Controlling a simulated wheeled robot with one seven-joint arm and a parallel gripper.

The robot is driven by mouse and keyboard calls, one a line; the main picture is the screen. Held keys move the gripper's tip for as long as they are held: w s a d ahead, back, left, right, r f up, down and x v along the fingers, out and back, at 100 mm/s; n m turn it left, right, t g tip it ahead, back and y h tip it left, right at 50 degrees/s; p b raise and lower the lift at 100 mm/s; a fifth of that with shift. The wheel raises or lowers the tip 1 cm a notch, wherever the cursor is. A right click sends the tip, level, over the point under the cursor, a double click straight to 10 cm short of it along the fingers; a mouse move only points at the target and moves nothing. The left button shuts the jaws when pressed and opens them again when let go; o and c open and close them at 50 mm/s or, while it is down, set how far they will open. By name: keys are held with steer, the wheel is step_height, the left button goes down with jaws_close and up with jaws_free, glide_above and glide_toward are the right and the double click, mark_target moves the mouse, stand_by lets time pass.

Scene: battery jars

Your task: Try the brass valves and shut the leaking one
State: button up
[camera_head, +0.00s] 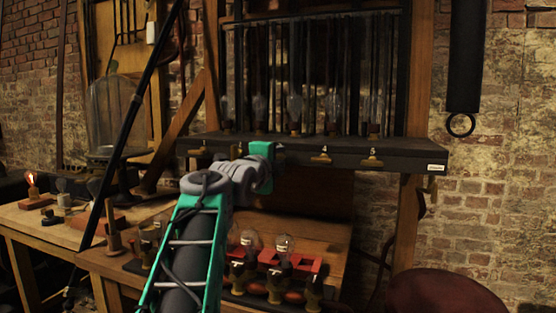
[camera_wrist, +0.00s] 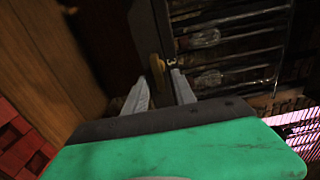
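Brass valves sit along the front of a dark shelf (camera_head: 405,157), beside painted numbers. In the head view I make out the valve by number 4 (camera_head: 320,160) and the valve by number 5 (camera_head: 373,163). In the wrist view a brass valve (camera_wrist: 157,67) stands by a number that looks like 3. My gripper (camera_wrist: 160,80) is open, with its two pale fingertips on either side of this valve and a gap visible. In the head view my gripper (camera_head: 262,150) is at the shelf front and hides the valve there. No leak can be made out.
Glass bulbs (camera_head: 295,108) on brass bases stand on the shelf before dark vertical rods. Below is a bench with more bulbs (camera_head: 284,245) and red blocks. A lit bulb (camera_head: 31,180) and a bell jar (camera_head: 108,110) are at left. A round dark-red seat (camera_head: 445,293) is lower right.

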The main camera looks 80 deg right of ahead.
steer(key=a, duration=0.7)
steer(key=shift+w+a, duration=0.35)
steer(key=shift+a, duration=0.05)
